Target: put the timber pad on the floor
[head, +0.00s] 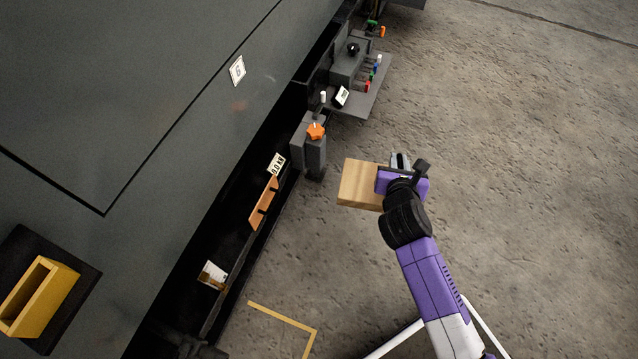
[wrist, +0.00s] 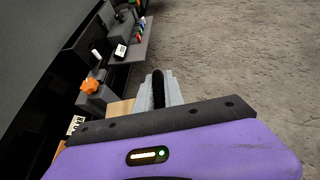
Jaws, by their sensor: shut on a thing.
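The timber pad (head: 358,184) is a light wooden block. It is held in my gripper (head: 400,162), out over the concrete floor (head: 480,140) to the right of the dark enclosure. In the wrist view only a small strip of the timber pad (wrist: 121,108) shows at the left of my gripper (wrist: 160,90); the rest is hidden behind the purple gripper body. My gripper is shut on the pad. I cannot tell its exact height above the floor.
The grey enclosure (head: 150,100) fills the left. An orange knob (head: 316,131) on a grey bracket and a shelf (head: 365,98) with coloured fittings stick out from it. A yellow corner line (head: 285,316) marks the floor at lower left. Floor at right is clear.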

